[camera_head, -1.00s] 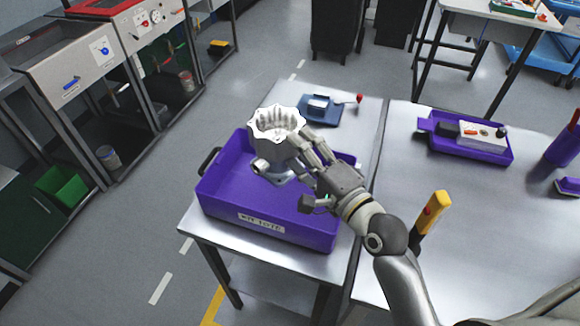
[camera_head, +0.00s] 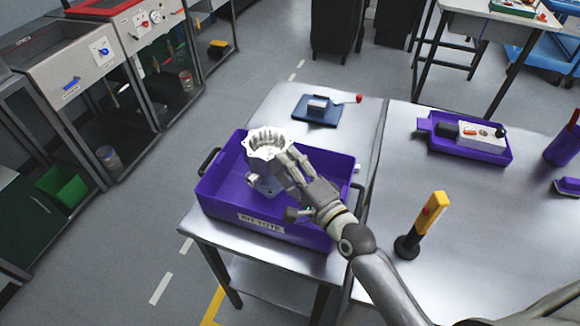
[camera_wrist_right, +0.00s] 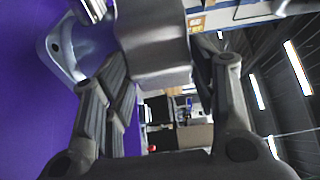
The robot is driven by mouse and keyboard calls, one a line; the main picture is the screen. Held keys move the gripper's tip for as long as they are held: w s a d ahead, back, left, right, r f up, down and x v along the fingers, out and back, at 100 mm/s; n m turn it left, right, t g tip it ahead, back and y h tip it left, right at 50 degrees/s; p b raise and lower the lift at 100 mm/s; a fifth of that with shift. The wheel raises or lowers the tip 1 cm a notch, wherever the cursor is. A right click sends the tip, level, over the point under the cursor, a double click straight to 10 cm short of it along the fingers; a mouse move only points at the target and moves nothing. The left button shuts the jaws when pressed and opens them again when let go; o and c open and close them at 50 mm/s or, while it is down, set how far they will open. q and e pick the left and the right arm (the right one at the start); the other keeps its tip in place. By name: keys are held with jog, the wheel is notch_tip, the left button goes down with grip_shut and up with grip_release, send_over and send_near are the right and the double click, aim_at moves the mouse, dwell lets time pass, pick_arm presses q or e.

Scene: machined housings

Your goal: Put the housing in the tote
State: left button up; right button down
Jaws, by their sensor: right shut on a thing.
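The housing (camera_head: 266,143) is a pale metal part with a scalloped open top. In the head view it is upright inside the walls of the purple tote (camera_head: 285,228), towards its left middle. My right gripper (camera_head: 284,166) is shut on the housing from its right side. In the right wrist view the housing (camera_wrist_right: 158,60) sits between the two fingers, with a purple surface beside it at the left. Whether the housing's base touches the tote floor cannot be told. My left gripper is not in view.
A blue tray (camera_head: 318,110) with a small block lies behind the tote. A yellow and black upright tool (camera_head: 430,222) stands on the right table, near my right arm. A purple tray (camera_head: 470,140) with parts lies further back. Workbenches line the left.

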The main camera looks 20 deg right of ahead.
jog(key=shift+r, duration=0.2)
jog(key=shift+f, duration=0.35)
jog(key=shift+f+b, duration=0.25)
jog(key=shift+b, duration=0.1)
jog(key=c, duration=0.6)
grip_release()
jog(key=shift+f, duration=0.15)
jog(key=shift+o, duration=0.2)
jog(key=shift+s, duration=0.1)
jog(key=r+b+v, duration=0.1)
jog(key=b+v, duration=0.1)
jog(key=v, duration=1)
